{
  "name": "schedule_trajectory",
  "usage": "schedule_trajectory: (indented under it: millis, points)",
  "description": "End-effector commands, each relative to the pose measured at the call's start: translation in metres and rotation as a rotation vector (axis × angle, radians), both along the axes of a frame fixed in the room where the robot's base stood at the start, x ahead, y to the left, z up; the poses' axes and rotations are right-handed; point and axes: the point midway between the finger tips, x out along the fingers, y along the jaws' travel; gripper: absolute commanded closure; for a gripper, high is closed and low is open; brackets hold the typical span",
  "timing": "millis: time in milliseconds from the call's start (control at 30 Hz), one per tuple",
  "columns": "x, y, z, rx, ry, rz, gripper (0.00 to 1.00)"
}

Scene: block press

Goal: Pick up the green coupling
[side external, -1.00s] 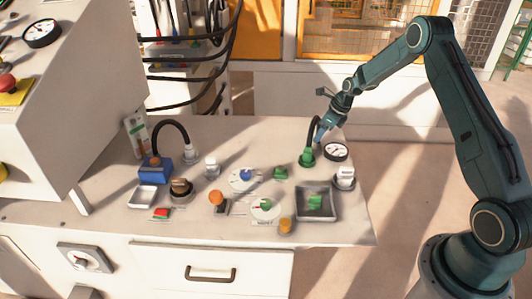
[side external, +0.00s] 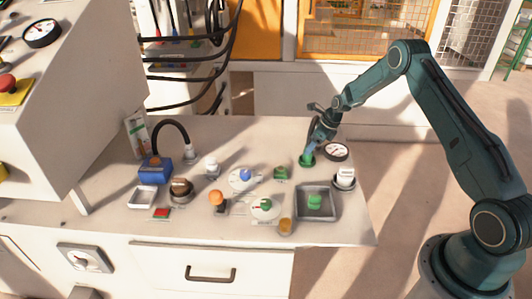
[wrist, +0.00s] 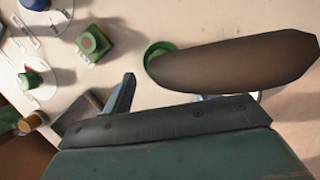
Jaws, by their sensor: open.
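The green coupling (side external: 306,160) stands upright at the back right of the bench, and its black hose is mostly hidden behind my gripper in the side view. In the wrist view its green rim (wrist: 156,50) shows at the end of the thick dark hose (wrist: 225,66), which crosses the upper right. My gripper (side external: 312,149) is open, just above and beside the coupling in the side view. One finger (wrist: 126,95) shows left of the hose. The other finger is mostly hidden by the hose. I cannot tell whether a finger touches it.
A round gauge (side external: 336,151) and a white-topped part (side external: 344,176) stand close on the right. A small green block (side external: 281,172) is at the left. A grey tray (side external: 300,212) with a green piece lies in front. The bench's right edge is near.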

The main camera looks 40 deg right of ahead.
Motion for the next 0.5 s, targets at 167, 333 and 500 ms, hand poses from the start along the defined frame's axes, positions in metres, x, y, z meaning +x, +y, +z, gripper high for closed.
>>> schedule_trajectory:
  millis: [167, 333, 500]
  points:
    - [0.006, 0.001, -0.019, 0.001, 0.001, 0.000, 0.41]
    - [0.011, 0.002, -0.031, -0.002, 0.001, 0.001, 0.41]
    - [0.013, 0.002, -0.033, -0.002, -0.001, 0.000, 0.41]
